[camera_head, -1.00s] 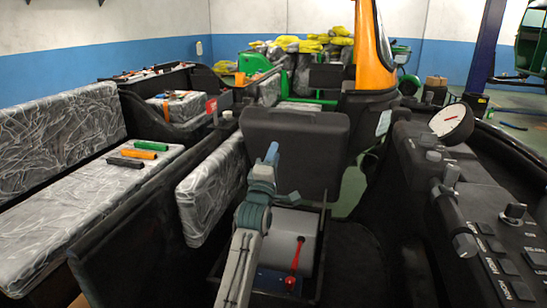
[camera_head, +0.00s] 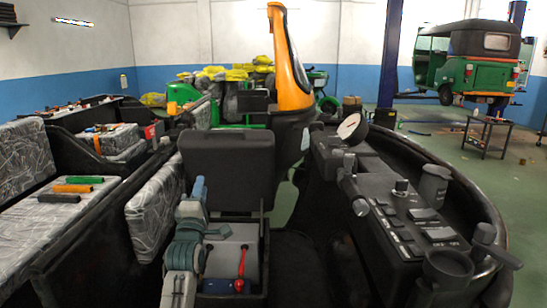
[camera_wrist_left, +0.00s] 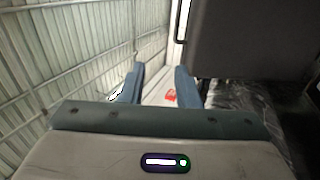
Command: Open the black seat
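The black seat (camera_head: 228,160) stands upright as a thick dark panel in the middle of the head view. Below it, a pale grey compartment (camera_head: 230,257) with a red lever (camera_head: 241,262) is exposed. My left gripper (camera_head: 198,186) is at the lower left edge of the seat. In the left wrist view, the two fingers of my left gripper (camera_wrist_left: 159,70) are apart with nothing between them. The seat's dark underside or face (camera_wrist_left: 240,40) fills the upper right there, beside the right finger; contact cannot be told. My right gripper is not in view.
A black control console (camera_head: 400,205) with a gauge (camera_head: 351,127) and knobs lies to the right. An orange pillar (camera_head: 287,65) rises behind the seat.

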